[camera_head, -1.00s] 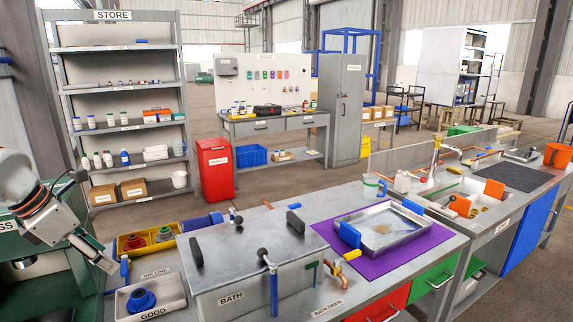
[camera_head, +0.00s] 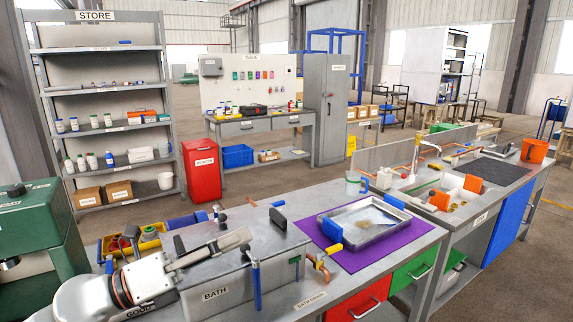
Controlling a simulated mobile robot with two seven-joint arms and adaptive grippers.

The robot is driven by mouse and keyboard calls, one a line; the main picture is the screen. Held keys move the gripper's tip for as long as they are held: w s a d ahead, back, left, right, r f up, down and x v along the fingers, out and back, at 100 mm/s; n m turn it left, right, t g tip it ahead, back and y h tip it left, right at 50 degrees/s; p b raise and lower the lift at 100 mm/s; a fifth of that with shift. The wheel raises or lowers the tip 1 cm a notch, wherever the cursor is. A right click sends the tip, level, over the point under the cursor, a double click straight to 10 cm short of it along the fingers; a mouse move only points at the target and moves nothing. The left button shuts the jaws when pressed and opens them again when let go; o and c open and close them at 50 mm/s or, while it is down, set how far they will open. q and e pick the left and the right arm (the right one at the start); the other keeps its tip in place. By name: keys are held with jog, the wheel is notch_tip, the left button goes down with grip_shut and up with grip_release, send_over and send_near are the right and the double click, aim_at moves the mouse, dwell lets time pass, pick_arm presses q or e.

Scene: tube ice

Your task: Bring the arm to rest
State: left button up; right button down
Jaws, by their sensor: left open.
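My left arm comes in from the lower left. Its gripper (camera_head: 246,246) is open and empty, with its fingers pointing right above the grey lidded box labelled BATH (camera_head: 232,276). I cannot tell how high above the lid it is. The arm hides most of the tray labelled GOOD and part of the box's left side. My right gripper is not in view.
A metal tray (camera_head: 322,236) lies on a purple mat (camera_head: 377,262) right of the box. A yellow bin (camera_head: 150,243) with red and green parts stands behind the arm. A green machine (camera_head: 35,225) stands at left. A sink (camera_head: 455,184) is farther right.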

pick_arm(q)
jog(key=w+a+f+n+t+y, duration=0.1)
jog(key=a+f+n+t+y, duration=0.4)
jog(key=a+n+y, duration=0.6)
jog(key=w+a+f+n+t+y, duration=0.1)
jog(key=a+f+n+t+y, duration=0.5)
jog(key=n, duration=0.9)
jog(key=s+a+f+n+g+y, duration=0.2)
jog(key=s+a+f+g, duration=0.15)
jog(key=s+f, duration=0.4)
jog(key=s+a+f+n+g+y, duration=0.2)
jog(key=s+a+f+n+g, duration=0.1)
jog(key=s+f+g, duration=0.4)
jog(key=s+a+f+n+g+y, duration=0.25)
jog(key=s+f, duration=0.25)
jog(key=f, duration=0.4)
jog(key=d+f+n+t+h+b, duration=0.1)
jog(key=d+f+h+b, duration=0.2)
jog(key=d+f, duration=0.4)
jog(key=d+f+n+t+h+b, duration=0.1)
jog(key=d+f+h+b, duration=0.3)
jog(key=d+f, duration=0.4)
notch_tip(320, 180, down, 7)
jog(key=shift+d+r+n+t+h, duration=0.15)
jog(key=shift+n+t+h, duration=0.2)
jog(key=shift+t+h, duration=0.3)
